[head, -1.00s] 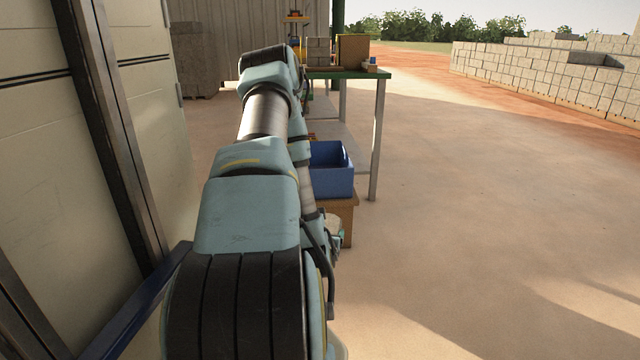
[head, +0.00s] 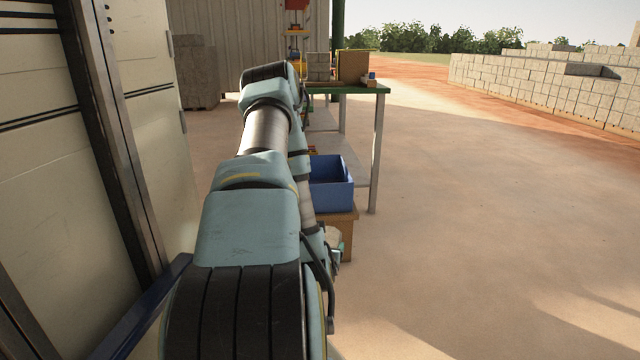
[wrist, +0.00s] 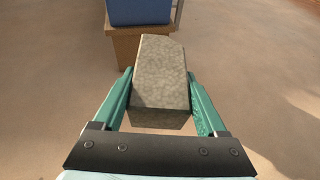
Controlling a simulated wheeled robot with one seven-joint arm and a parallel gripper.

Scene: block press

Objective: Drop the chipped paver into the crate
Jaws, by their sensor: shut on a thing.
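My gripper (wrist: 160,100) is shut on the chipped paver (wrist: 160,72), a grey rough block held between its green fingers in the wrist view. The paver's far right corner looks cut off. In the head view a small part of the paver (head: 333,236) shows beside my arm, which hides most of the gripper. The blue crate (head: 332,197) stands on a wooden stand just beyond the paver. Its lower wall shows at the top of the wrist view (wrist: 138,12). The paver is held apart from the crate, on the near side of it.
The wooden stand (head: 344,222) is under the crate. A green-topped table (head: 360,90) behind carries grey blocks (head: 318,66) and a brown box (head: 353,66). A pale cabinet (head: 60,180) stands close on the left. The floor on the right is clear.

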